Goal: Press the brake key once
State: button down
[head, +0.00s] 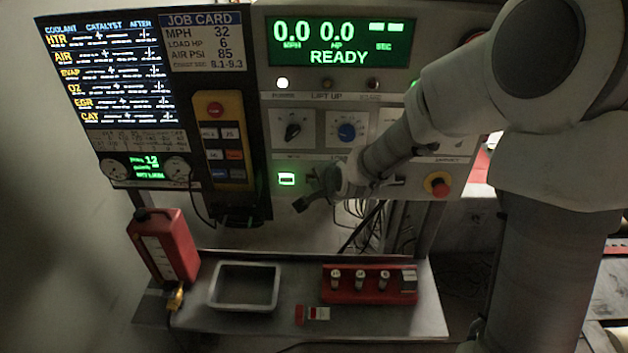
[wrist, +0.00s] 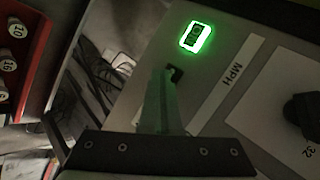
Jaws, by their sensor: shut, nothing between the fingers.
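No label reading "brake" is legible in either view, so I cannot tell for sure which key it is. A yellow pendant (head: 234,108) hangs left of the console, with a red round button (head: 215,109) at its top and several small keys below, including an orange one (head: 235,155). A small green-lit rectangle (head: 287,179) sits low on the console face; it also shows in the wrist view (wrist: 196,37). My gripper (head: 302,205) is shut and empty, just below and right of that rectangle. In the wrist view its fingertips (wrist: 174,74) are apart from the rectangle in the picture.
A red-and-yellow stop button (head: 438,184) is at right. Below, a bench holds a red jug (head: 165,246), a grey tray (head: 214,287) and a red rack (head: 352,296).

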jog(key=shift+s, duration=0.8)
jog(key=shift+s, duration=0.1)
jog(key=shift+s+a, duration=0.1)
jog(key=shift+s, duration=2.3)
